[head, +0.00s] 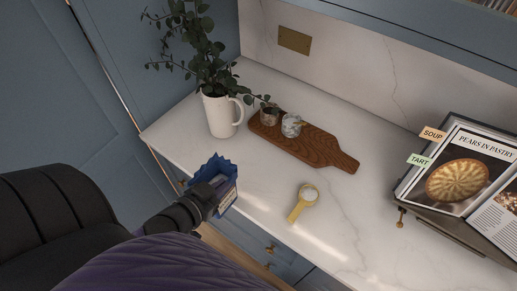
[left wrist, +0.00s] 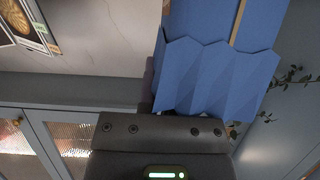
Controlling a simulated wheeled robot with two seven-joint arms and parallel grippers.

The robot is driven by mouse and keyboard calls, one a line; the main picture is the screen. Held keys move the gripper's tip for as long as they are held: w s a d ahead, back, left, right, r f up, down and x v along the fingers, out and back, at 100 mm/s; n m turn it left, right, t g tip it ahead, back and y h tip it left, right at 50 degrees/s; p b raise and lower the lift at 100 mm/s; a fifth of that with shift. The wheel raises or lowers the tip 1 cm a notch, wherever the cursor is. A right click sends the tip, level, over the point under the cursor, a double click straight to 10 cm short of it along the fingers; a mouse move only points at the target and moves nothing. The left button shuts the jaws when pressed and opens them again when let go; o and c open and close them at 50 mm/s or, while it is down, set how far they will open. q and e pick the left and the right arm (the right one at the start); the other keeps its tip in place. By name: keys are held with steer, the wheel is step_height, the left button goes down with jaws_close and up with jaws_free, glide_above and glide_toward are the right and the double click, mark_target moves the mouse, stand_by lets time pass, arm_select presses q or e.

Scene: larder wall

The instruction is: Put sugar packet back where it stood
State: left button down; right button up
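The sugar packet (head: 219,169) is blue with a jagged top edge and a pale label side. In the head view it is at the front left edge of the marble counter, held in my left gripper (head: 212,188). In the left wrist view the packet (left wrist: 215,80) fills the upper middle, right in front of the gripper, with a dark finger along its left side. The fingers are closed on it, partly hidden by the packet. Whether its base touches the counter cannot be told. My right gripper is in neither view.
A white jug (head: 222,115) with leafy stems stands behind the packet. A wooden board (head: 318,146) with small jars (head: 291,125) lies behind to the right. A yellow scoop (head: 300,205) with white contents lies right of the packet. A cookbook (head: 455,175) on a stand is far right.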

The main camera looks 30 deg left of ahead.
arm_select(q)
steer(key=w+r+b+x, duration=0.1)
steer(key=r+x, duration=0.1)
steer(key=x, duration=1.3)
steer(key=shift+w+r+b, duration=0.15)
steer(key=shift+b, duration=0.2)
steer(key=c, duration=0.8)
jaws_free()
